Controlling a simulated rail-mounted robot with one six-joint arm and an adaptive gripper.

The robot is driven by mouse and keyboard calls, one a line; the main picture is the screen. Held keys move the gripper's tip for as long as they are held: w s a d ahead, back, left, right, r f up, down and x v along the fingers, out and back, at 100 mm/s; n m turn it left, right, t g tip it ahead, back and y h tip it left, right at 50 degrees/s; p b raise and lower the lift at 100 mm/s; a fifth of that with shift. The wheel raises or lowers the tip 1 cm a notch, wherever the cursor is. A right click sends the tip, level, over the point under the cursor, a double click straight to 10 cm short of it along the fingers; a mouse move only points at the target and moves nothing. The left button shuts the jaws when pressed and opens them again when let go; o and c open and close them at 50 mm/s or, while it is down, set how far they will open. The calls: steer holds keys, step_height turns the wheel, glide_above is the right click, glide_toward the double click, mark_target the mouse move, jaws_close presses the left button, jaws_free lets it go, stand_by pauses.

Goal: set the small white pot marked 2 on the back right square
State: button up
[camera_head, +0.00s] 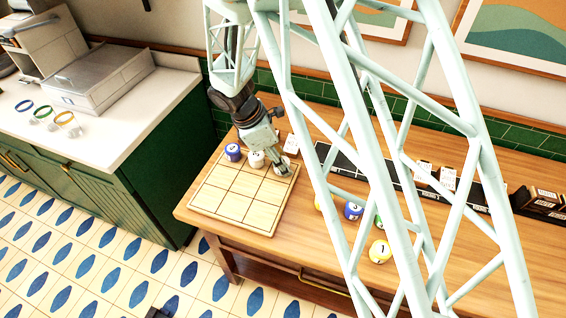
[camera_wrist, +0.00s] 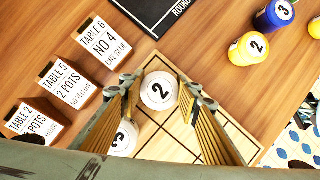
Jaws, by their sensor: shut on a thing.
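The small white pot marked 2 (camera_wrist: 160,92) stands upright between the fingers of my gripper (camera_wrist: 163,98) in the wrist view, its number facing up. My gripper (camera_head: 281,162) is shut on it. In the head view this white pot (camera_head: 284,170) is at the back right square of the pale wooden grid board (camera_head: 232,205). I cannot tell whether its base touches the board. A white pot marked 3 (camera_wrist: 122,140) stands beside it, in the back middle square in the head view (camera_head: 256,159). A blue-topped pot (camera_head: 233,152) is at the back left.
Order cards (camera_wrist: 97,45) stand behind the board, close to my fingers. Loose yellow (camera_head: 380,251) and blue (camera_head: 353,211) pots stand to the right, partly behind my arm. The board's front squares are bare.

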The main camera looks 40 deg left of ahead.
steer(key=o, duration=0.9)
steer(key=shift+r, duration=0.1)
steer(key=v, duration=1.2)
steer(key=shift+p, duration=0.4)
